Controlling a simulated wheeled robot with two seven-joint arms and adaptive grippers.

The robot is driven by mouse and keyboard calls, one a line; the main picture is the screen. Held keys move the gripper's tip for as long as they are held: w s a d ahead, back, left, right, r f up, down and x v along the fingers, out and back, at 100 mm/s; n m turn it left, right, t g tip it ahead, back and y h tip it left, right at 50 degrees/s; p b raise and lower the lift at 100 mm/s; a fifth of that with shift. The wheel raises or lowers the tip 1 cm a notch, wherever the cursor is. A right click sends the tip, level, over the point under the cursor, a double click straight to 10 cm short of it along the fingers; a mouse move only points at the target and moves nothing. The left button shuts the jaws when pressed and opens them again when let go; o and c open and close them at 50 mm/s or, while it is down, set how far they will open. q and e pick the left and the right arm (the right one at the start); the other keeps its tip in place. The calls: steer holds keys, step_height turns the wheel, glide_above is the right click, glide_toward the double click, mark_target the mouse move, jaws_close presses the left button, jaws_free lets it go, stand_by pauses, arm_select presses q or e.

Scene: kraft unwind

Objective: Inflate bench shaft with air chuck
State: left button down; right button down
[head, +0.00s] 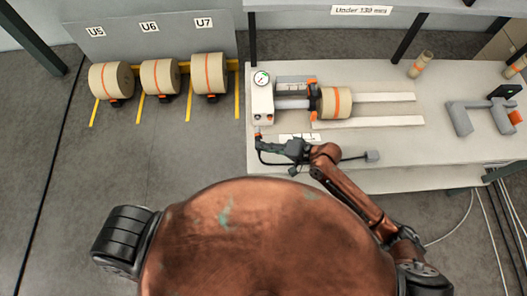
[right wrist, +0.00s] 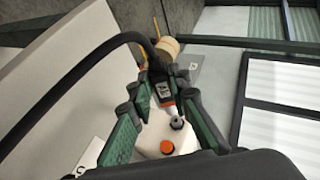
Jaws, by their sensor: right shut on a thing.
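The bench shaft (head: 294,103) is a grey bar lying on the bench, running from a white box (head: 262,107) with a round gauge (head: 261,78) into a tan roll with an orange stripe (head: 336,102). My right gripper (head: 288,148) is at the front edge of the bench, below and right of the white box. In the right wrist view its fingers are shut on the air chuck (right wrist: 163,92), a dark body with an orange band and grey tip. The tip appears close to a dark round fitting (right wrist: 177,123); contact cannot be told. My left gripper is out of view.
A black hose (right wrist: 75,75) runs to the chuck and loops at the bench front. Two pale rails (head: 370,121) lie on the bench right of the roll. Several tan rolls (head: 208,74) stand on the floor at left. A grey stand (head: 480,115) is at right.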

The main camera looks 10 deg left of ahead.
mark_target(261, 137)
steer(key=shift+w+a+b, duration=0.2)
steer(key=shift+w+a, duration=0.05)
steer(key=shift+w, duration=0.5)
steer(key=shift+w+a+b, duration=0.15)
steer(key=shift+w+a, duration=0.05)
steer(key=shift+w, duration=0.5)
steer(key=shift+w, duration=0.25)
steer(key=shift+w+r, duration=0.2)
stand_by(6.1)
